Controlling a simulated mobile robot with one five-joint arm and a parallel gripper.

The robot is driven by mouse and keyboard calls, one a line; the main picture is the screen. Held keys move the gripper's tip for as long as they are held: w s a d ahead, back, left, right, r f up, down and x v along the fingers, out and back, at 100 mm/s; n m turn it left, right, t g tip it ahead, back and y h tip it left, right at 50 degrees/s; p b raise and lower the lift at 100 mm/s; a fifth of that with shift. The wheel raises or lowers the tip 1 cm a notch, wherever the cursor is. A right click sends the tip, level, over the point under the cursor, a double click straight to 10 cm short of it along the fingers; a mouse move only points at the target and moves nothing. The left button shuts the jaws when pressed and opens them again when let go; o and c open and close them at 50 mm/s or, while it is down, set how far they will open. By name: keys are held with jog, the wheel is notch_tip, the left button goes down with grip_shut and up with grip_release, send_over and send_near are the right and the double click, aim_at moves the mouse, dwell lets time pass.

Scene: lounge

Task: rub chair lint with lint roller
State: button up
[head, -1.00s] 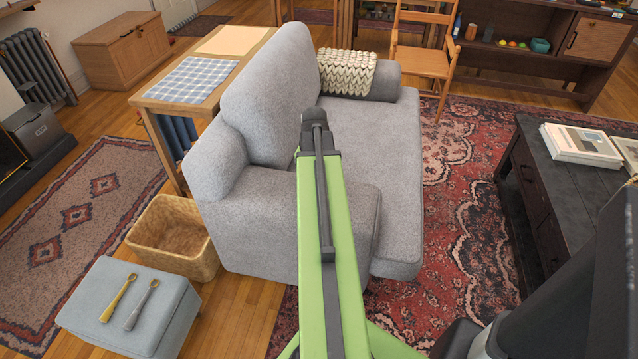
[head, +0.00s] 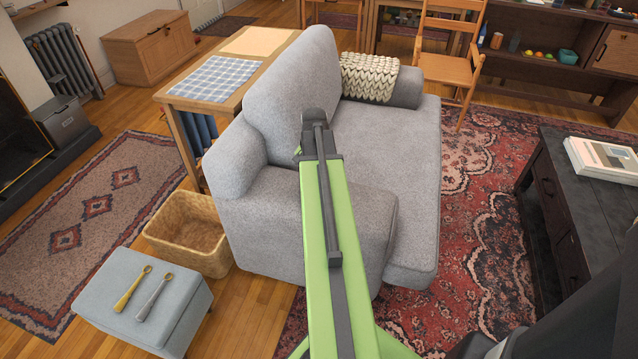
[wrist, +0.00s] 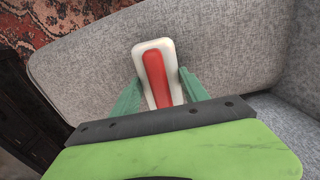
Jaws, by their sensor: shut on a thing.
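The grey upholstered chair (head: 385,165), a wide sofa-like seat, stands in the middle of the head view. My arm reaches over its near armrest and hides part of the seat. In the wrist view my gripper (wrist: 158,84) is shut on the lint roller (wrist: 155,72), white with a red middle, held between two green fingers. The grey fabric of the chair (wrist: 90,70) lies behind the roller there. I cannot tell whether the roller touches it. No lint can be made out. The roller does not show in the head view.
A cream knitted throw (head: 369,77) lies over the chair's far armrest. A wicker basket (head: 190,228) and a blue-grey ottoman (head: 95,295) with two spoon-like items stand at the left. A wooden table (head: 180,105) is behind the backrest. A dark coffee table (head: 550,200) stands at the right.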

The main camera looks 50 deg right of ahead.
jog(key=shift+w+a, duration=0.5)
jog(key=shift+w, duration=0.65)
jog(key=shift+w+a, duration=0.5)
jog(key=shift+w, duration=0.65)
jog(key=shift+w+a, duration=0.5)
jog(key=shift+w, duration=0.65)
jog(key=shift+s+d, duration=0.35)
jog(key=shift+s, duration=0.5)
jog(key=shift+s+d, duration=0.35)
jog(key=shift+s, duration=0.5)
jog(key=shift+s+d, duration=0.4)
jog(key=shift+s, duration=0.45)
jog(key=shift+s+d, duration=0.4)
jog(key=shift+s, duration=0.45)
jog(key=shift+s, duration=0.1)
jog(key=shift+s+d, duration=0.5)
jog(key=shift+s, duration=0.6)
jog(key=shift+s+d, duration=0.45)
jog(key=shift+s, duration=0.6)
jog(key=shift+s+d, duration=0.5)
jog(key=shift+s, duration=0.6)
